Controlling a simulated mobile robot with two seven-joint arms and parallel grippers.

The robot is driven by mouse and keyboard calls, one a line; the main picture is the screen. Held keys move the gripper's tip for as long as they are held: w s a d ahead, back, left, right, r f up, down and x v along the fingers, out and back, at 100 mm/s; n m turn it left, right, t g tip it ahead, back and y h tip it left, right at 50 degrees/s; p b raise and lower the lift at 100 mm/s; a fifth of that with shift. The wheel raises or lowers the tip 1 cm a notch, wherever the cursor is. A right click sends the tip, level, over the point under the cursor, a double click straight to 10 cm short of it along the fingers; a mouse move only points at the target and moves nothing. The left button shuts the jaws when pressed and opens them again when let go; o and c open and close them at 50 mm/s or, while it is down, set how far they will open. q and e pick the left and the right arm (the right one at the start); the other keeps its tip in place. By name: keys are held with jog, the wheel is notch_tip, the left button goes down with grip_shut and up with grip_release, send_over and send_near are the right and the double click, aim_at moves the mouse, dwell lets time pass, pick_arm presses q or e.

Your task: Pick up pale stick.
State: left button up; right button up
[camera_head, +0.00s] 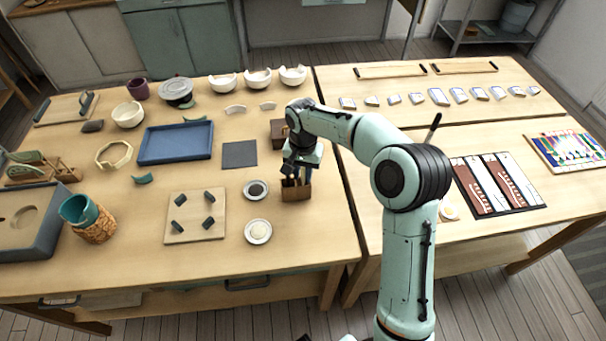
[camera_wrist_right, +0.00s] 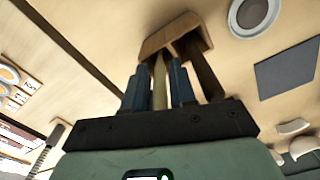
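The pale stick (camera_wrist_right: 159,82) stands between the two dark blue fingers of my right gripper (camera_wrist_right: 157,88) in the right wrist view. The fingers are close to its sides; I cannot tell whether they press on it. Its far end reaches to the small brown wooden holder (camera_wrist_right: 158,40). Darker brown sticks (camera_wrist_right: 205,78) stand beside the right finger. In the head view my right gripper (camera_head: 298,172) is directly over the holder (camera_head: 297,193), and the sticks are mostly hidden there. My left gripper is not in view.
Two small round dishes (camera_head: 258,231) and a board with dark pegs (camera_head: 181,228) lie left of the holder. A dark square mat (camera_head: 239,154) and a blue tray (camera_head: 176,143) lie farther left. The table's front right corner is clear.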

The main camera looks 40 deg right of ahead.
grip_shut()
jog(key=shift+r, duration=0.1)
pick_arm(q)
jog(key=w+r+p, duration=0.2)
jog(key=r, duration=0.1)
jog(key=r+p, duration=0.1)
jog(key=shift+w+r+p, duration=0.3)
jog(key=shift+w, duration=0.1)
pick_arm(e)
notch_tip(320, 180, up, 20)
